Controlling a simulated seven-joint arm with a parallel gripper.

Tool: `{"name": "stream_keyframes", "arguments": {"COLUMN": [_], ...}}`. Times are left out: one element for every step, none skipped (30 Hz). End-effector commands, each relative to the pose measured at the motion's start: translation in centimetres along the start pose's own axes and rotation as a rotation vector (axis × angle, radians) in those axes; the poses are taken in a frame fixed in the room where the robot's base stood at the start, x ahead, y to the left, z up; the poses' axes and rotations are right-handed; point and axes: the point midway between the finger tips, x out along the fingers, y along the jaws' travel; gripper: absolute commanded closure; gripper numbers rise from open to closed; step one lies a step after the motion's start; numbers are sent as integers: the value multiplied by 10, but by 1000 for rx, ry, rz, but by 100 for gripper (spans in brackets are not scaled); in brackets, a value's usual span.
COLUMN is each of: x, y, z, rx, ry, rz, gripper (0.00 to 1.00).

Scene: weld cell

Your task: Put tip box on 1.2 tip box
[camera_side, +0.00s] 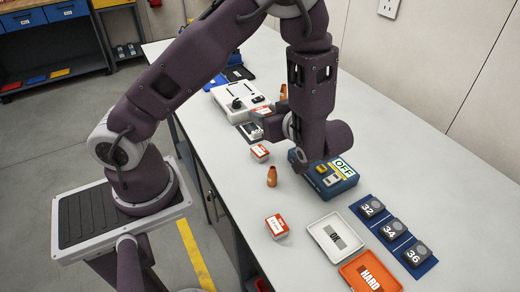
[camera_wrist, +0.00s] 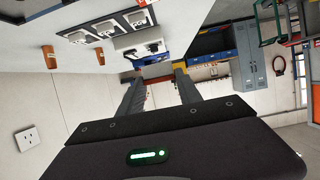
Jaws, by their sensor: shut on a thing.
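My gripper (camera_side: 268,123) is turned sideways above the bench, pointing left in the side view. Its two fingers reach forward in the wrist view (camera_wrist: 160,88). It is shut on a small box with a red and white label (camera_side: 262,112), seemingly the tip box; its outline is unclear. A red and white labelled box (camera_side: 260,152) stands on the bench just below the gripper. A similar box (camera_side: 277,226) stands nearer the front. I cannot read which is marked 1.2.
A brown nozzle (camera_side: 272,176) stands between the two boxes. A white case (camera_side: 240,97) lies behind the gripper. A blue OFF box (camera_side: 331,178), an OK tray (camera_side: 335,236), an orange HARD tray (camera_side: 371,273) and numbered dark blocks (camera_side: 393,229) occupy the right side.

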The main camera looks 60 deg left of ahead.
Motion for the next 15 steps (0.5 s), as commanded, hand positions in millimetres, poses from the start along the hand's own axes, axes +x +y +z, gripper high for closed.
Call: {"name": "stream_keyframes", "arguments": {"x": [2, 4, 8, 11, 14, 17, 18, 20, 23, 25, 28, 31, 33, 35, 36], "y": [-4, -6, -7, -7, -7, -7, -7, -6, -6, -7, -7, -6, -6, -6, -6], "z": [5, 11, 20, 27, 34, 41, 45, 49, 56, 62, 68, 76, 81, 85, 89], "rx": [0, 0, 0, -1, -1, -2, -3, -4, -3, -3, -2, -3, -3, -4, -5], "ry": [1, 2, 3, 2, 3, 2, 1, 0, 0, 2, 1, 0, 0, 0, 0], "rz": [-10, -15, -18, -19, -19, -18, -17, -17, -17, -18, -18, -17, -17, -17, -17], "gripper": [100, 100, 100, 100, 100, 100, 100, 100, 100, 100, 100, 100, 100, 100, 100]}}
